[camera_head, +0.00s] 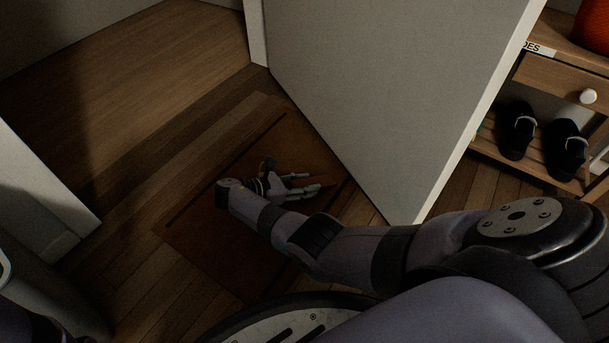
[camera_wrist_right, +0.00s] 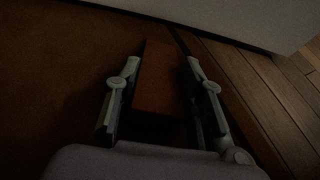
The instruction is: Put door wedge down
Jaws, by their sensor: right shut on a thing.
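The door wedge (camera_wrist_right: 160,80) is a reddish-brown block in the right wrist view, between the two fingers of my right gripper (camera_wrist_right: 163,66). My right gripper is shut on it. In the head view my right gripper (camera_head: 311,182) is low over the brown doormat (camera_head: 215,245), close to the bottom of the open white door (camera_head: 385,95). A small orange-brown part of the wedge (camera_head: 325,182) shows by the fingertips there. I cannot tell whether the wedge touches the mat or floor. My left gripper is not in view.
A wooden shoe rack (camera_head: 535,180) with black shoes (camera_head: 517,130) is at the right. A white door frame (camera_head: 45,195) is at the left. Wooden floor (camera_head: 130,75) beyond the mat is clear.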

